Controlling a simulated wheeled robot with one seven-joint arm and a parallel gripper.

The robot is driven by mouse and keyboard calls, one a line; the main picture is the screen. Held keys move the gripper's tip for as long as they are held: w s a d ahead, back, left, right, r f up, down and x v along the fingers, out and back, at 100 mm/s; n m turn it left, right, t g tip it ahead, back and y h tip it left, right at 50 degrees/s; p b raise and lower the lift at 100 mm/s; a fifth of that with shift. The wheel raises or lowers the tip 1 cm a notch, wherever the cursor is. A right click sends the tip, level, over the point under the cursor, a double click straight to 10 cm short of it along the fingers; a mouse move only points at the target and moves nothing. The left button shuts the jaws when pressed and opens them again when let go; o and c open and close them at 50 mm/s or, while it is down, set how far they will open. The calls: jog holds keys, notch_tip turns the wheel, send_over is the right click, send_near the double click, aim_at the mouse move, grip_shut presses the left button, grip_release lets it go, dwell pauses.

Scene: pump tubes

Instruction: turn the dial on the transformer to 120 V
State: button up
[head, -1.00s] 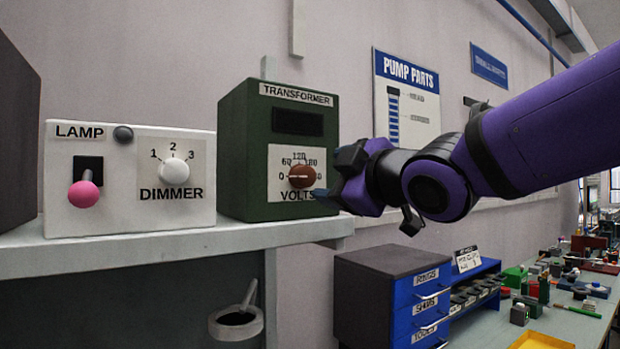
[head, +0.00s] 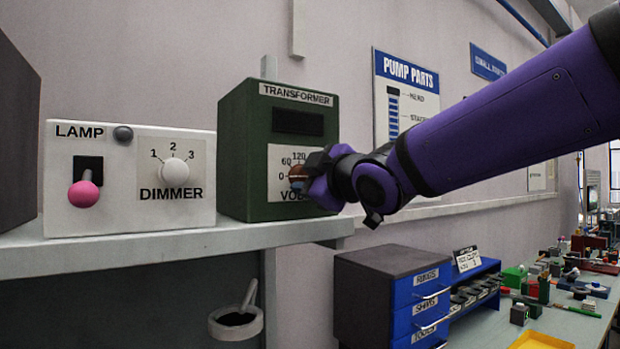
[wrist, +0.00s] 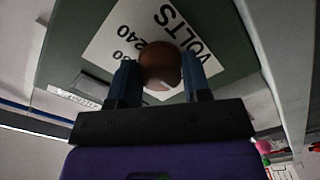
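The dark green transformer (head: 238,150) stands on the grey shelf, with a blank dark window above its dial plate. Its brown round dial (head: 295,172) is partly covered by my gripper (head: 312,180) in the head view. The marks 0, 60 and 120 show there; the higher ones are hidden. In the wrist view the dial (wrist: 160,62) sits between the two fingers of my gripper (wrist: 160,75), one on each side. Whether the fingers press on it or leave a thin gap, I cannot tell. A small pale mark shows on the dial's edge; its setting is unclear.
Left of the transformer is a white lamp box (head: 110,205) with a pink-tipped lever (head: 84,190) and a dimmer knob (head: 173,172). The shelf (head: 150,253) ends just right of the transformer. A blue drawer cabinet (head: 418,290) stands lower right.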

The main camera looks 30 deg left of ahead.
jog(key=c, duration=0.4)
jog(key=shift+m, duration=0.4)
jog(key=shift+s+a+m, duration=0.1)
jog(key=shift+m, duration=4.15)
jog(key=shift+s+m, duration=0.1)
jog(key=shift+m, duration=4.15)
